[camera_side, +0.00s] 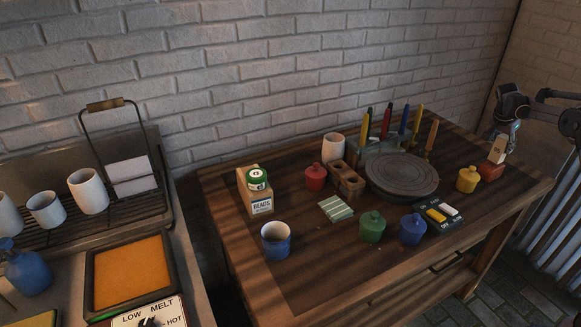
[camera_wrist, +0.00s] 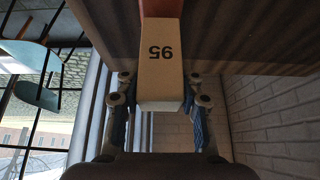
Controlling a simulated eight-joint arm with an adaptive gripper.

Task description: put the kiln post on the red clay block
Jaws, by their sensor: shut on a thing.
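The kiln post (camera_side: 499,147) is a pale beige block, upright or slightly tilted, at the right end of the table. In the wrist view the post (camera_wrist: 158,75) shows the number 95 upside down. My gripper (camera_side: 505,134) is shut on it, with a finger on each side in the wrist view (camera_wrist: 160,92). The red clay block (camera_side: 492,171) is directly below the post's lower end, and a part of it shows in the wrist view (camera_wrist: 162,7). The post's lower end appears to meet the block's top; I cannot tell whether it rests fully there.
A yellow jar (camera_side: 467,180) stands just left of the red block. A switch box (camera_side: 437,213), a blue jar (camera_side: 412,229) and a grey turntable (camera_side: 402,172) are further left. The table's right edge (camera_side: 540,190) is close by. Bare wood lies in front of the red block.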

